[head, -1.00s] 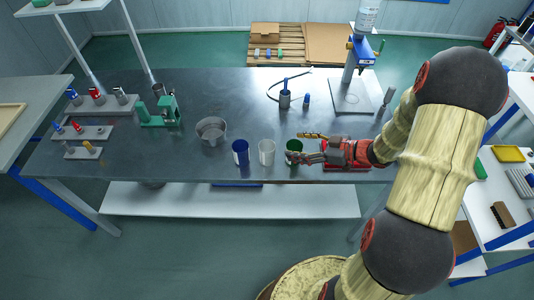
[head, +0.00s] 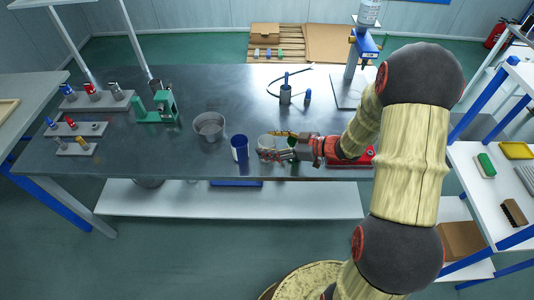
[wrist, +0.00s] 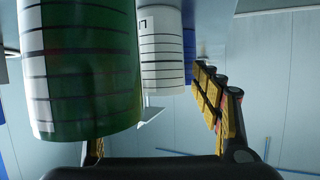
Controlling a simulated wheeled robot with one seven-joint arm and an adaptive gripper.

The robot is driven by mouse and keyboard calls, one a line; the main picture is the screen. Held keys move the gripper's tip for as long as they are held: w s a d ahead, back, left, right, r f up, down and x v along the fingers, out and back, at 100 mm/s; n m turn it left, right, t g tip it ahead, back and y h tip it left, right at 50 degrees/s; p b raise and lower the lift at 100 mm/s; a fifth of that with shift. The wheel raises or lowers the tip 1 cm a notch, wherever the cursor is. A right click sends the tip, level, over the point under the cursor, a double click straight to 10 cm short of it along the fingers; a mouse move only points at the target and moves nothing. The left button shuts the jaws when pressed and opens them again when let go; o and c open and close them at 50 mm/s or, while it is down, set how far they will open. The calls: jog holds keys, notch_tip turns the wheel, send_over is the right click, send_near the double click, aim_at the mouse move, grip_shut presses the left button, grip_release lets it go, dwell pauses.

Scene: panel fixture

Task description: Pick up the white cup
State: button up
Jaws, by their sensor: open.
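The white cup (head: 264,142) stands on the metal bench, partly covered by my gripper (head: 272,146) in the head view. In the wrist view the white cup (wrist: 162,50) shows ahead, between the lines of the fingers. My gripper is open and reaches in from the right; whether a finger touches the white cup cannot be told. The green cup (wrist: 85,70) is large and close at left in the wrist view, hiding most of one finger. In the head view the green cup (head: 293,141) is mostly hidden by the gripper.
The blue cup (head: 239,147) stands just left of the white cup, and a grey bowl (head: 209,126) farther left. A dark holder (head: 286,94) and a small blue item (head: 307,96) stand behind. The bench's front edge is close to the cups.

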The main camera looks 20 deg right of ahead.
jog(key=shift+w+a+f, duration=0.2)
jog(key=shift+w+a, duration=0.15)
jog(key=shift+c, duration=0.3)
jog(key=c, duration=0.7)
jog(key=shift+r, duration=0.1)
jog(key=shift+c, duration=0.8)
